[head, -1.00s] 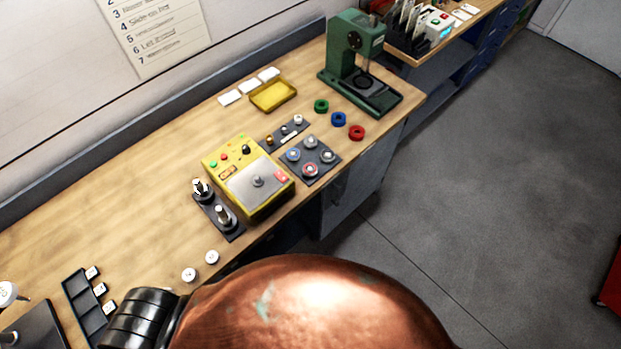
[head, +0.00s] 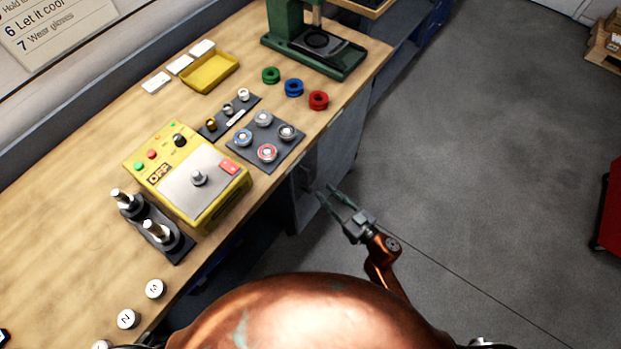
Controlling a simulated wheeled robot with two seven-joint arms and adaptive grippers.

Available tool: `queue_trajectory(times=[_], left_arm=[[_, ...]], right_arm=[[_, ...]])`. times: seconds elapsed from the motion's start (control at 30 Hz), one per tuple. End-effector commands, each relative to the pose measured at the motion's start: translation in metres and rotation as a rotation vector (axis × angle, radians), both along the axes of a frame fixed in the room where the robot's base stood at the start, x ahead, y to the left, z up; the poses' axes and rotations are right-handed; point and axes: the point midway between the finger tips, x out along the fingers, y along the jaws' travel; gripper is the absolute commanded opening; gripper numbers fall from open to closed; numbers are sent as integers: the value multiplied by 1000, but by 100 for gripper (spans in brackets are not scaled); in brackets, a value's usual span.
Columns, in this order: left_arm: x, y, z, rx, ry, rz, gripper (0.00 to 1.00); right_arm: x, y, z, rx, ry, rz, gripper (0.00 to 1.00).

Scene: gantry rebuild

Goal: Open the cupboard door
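The grey cupboard (head: 343,142) is under the right part of the wooden bench, seen steeply from above. Its door front faces the open floor and looks shut, and a dark handle-like shape shows near its lower left. My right gripper (head: 328,191) is in front of the cupboard, close to its lower end. Its two fingers point up and left toward the door, apart, with nothing seen between them. I cannot tell whether a fingertip touches the door. My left gripper is not in view.
The bench (head: 75,190) carries a yellow control box (head: 185,172), a dark pad with several round knobs (head: 265,140), coloured rings (head: 293,88) and a green press (head: 310,45). Grey floor (head: 480,130) is clear to the right. A red object (head: 608,215) stands at the right edge.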

Motion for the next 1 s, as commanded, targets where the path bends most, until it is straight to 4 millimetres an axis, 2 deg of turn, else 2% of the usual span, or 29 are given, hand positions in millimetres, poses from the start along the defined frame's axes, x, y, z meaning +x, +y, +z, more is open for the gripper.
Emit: queue_trajectory(times=[0.13,0.53,0.7,0.97,1.0], left_arm=[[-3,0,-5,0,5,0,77],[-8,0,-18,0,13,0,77],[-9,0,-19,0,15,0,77],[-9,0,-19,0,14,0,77],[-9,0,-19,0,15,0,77]], right_arm=[[5,14,9,9,-18,23,25],[48,51,8,7,-17,19,25],[55,58,9,6,-16,18,25],[56,58,9,6,-16,18,25],[56,58,9,6,-16,18,22]])
